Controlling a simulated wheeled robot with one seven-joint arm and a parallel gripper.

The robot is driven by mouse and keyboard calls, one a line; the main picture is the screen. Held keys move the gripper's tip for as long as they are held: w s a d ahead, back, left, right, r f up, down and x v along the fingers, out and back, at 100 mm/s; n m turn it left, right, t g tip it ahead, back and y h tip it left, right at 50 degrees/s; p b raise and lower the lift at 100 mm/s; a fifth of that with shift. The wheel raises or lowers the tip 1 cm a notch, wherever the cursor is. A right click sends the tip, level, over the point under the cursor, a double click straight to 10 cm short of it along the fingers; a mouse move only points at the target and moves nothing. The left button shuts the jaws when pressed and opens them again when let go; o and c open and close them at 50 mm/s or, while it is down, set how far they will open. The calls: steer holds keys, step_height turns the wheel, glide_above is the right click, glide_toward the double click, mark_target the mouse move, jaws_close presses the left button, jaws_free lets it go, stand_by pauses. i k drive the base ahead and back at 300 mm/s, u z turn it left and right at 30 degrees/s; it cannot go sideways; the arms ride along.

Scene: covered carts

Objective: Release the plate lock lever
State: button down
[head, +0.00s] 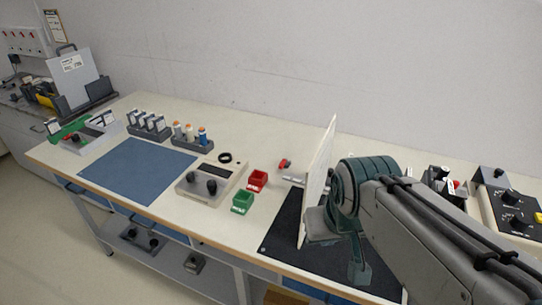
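A thin white plate (317,185) stands upright, seen almost edge-on, near the right part of the bench. A small red-tipped part (285,163) with a grey base lies just left of and behind the plate. It may be the lock lever, but it is too small to be sure. My arm comes in from the right, and its teal end hangs beside the plate on the right. The fingers of my gripper cannot be made out clearly, and I cannot tell whether they touch the plate. The plate's right face is largely hidden by my arm.
A black mat (283,232) lies under the plate. A red bin (257,180), a green bin (242,202) and a knobbed control box (207,182) stand to its left. A blue mat (135,170) is clear. Knobbed equipment (512,208) stands at right; a wall rises behind.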

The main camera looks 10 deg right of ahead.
mark_target(285, 161)
steer(key=k, duration=1.3)
steer(key=u, duration=0.85)
steer(key=i, duration=1.55)
steer(key=z, duration=0.9)
steer(key=i, duration=0.5)
steer(key=z, duration=0.55)
